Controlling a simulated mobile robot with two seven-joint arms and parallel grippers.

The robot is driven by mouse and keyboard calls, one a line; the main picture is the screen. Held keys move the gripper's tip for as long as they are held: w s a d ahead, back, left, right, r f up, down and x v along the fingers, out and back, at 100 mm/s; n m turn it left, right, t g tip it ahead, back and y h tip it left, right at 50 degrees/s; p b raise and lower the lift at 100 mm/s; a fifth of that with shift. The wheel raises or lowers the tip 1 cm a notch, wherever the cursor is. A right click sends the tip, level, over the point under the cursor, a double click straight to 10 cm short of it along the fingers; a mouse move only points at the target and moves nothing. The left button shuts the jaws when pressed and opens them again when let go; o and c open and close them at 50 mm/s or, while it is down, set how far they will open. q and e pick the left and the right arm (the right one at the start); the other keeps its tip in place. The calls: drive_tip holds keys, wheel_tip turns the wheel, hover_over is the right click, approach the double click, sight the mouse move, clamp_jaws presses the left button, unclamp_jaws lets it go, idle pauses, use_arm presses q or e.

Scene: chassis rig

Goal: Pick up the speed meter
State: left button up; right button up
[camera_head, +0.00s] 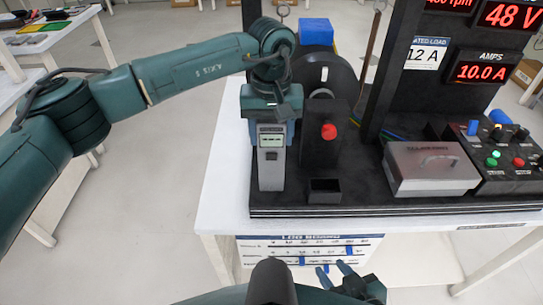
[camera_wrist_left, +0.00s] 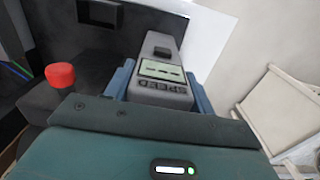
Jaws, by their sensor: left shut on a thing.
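The speed meter (camera_head: 271,170) is a grey handheld device with a small pale display. It stands upright near the left end of the black rig base in the head view. My left gripper (camera_head: 271,128) comes from above and is shut around the meter's upper part. The left wrist view shows the meter (camera_wrist_left: 163,68) between the blue fingers, its display showing dashes and lettering on its edge. Whether its bottom touches the base is hard to tell. My right gripper (camera_head: 345,276) is low at the bottom of the head view, below the table edge, with its blue fingers apart and nothing between them.
A black block with a red knob (camera_head: 329,132) stands just right of the meter, with a small open black holder (camera_head: 324,190) before it. A grey metal box (camera_head: 430,167) and a control panel (camera_head: 497,155) are further right. The white table (camera_head: 222,190) is bare left of the rig.

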sight(271, 121)
use_arm(q)
drive_tip(key=shift+r, duration=0.3)
drive_tip(key=shift+c, duration=0.3)
wheel_tip(271, 121, up, 10)
drive_tip(key=shift+f+b, duration=0.25)
drive_tip(key=shift+b, duration=0.35)
drive_tip(key=shift+f, duration=0.15)
drive_tip(key=shift+f+b, duration=1.8)
drive_tip(key=shift+f, duration=1.2)
drive_tip(key=shift+f+b, duration=1.15)
drive_tip(key=shift+f, duration=0.8)
drive_tip(key=shift+s+f, duration=0.1)
drive_tip(key=shift+f, duration=0.1)
